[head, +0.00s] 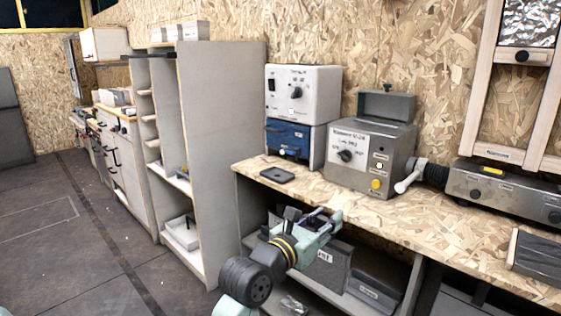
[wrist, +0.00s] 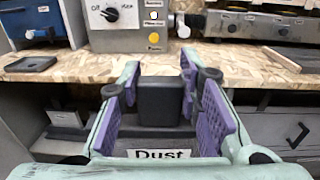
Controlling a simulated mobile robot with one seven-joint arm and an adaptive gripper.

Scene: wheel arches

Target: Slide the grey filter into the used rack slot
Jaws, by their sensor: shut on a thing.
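My gripper (head: 312,220) is in front of the workbench, below the level of its top. In the wrist view my gripper (wrist: 165,112) has purple pads on pale green fingers. It is shut on a dark grey block (wrist: 160,101), which appears to be the grey filter and stands upright between the pads. In the head view a dark piece at the fingers (head: 292,213) looks like the same filter, partly hidden. A bin labelled "Dust" (wrist: 158,154) shows behind and below it. I cannot make out the used rack slot in either view.
The workbench top (head: 420,215) carries a flat dark tray (head: 277,174), a grey machine (head: 372,150) and a white unit (head: 302,92) over a blue box (head: 290,138). Bins stand beneath. A tall shelf (head: 222,150) is left. The floor (head: 60,240) is open.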

